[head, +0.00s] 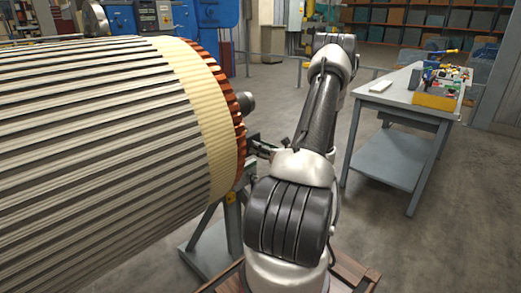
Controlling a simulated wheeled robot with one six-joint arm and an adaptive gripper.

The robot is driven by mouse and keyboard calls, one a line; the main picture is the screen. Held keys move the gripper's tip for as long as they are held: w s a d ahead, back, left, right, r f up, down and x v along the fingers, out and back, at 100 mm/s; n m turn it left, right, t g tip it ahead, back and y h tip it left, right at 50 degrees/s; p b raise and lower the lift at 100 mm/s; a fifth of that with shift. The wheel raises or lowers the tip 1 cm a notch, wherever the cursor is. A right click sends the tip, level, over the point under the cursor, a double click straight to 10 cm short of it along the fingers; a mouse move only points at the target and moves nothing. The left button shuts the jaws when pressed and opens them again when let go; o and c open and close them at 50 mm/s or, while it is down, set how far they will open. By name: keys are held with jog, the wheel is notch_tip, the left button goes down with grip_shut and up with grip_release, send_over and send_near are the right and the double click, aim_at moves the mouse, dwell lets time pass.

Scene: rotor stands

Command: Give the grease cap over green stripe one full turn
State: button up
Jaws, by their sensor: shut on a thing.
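A large rotor (110,130) with long slots and a copper-coloured end ring lies across the left half of the head view. My gripper (255,147) is small and dark beside the rotor's right end, pointing left at the stand's bearing area. It is shut on a grease cap there. The cap itself is hidden by the fingers and the rotor end, and I cannot make out a green stripe or the cap's angle. My arm reaches up from the bottom middle and bends back down to the gripper.
A grey rotor stand (207,240) stands under the rotor's end, close to my arm. The round shaft end (246,102) sticks out above the gripper. A grey workbench (395,97) with a yellow bin (436,101) stands at right. Floor between is clear.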

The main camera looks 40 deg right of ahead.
jog(key=shift+m, duration=0.8)
jog(key=o, duration=1)
jog(key=shift+s, duration=0.1)
jog(key=s+d, duration=0.1)
jog(key=s, duration=1)
jog(key=shift+s, duration=0.4)
jog(key=shift+f, duration=0.15)
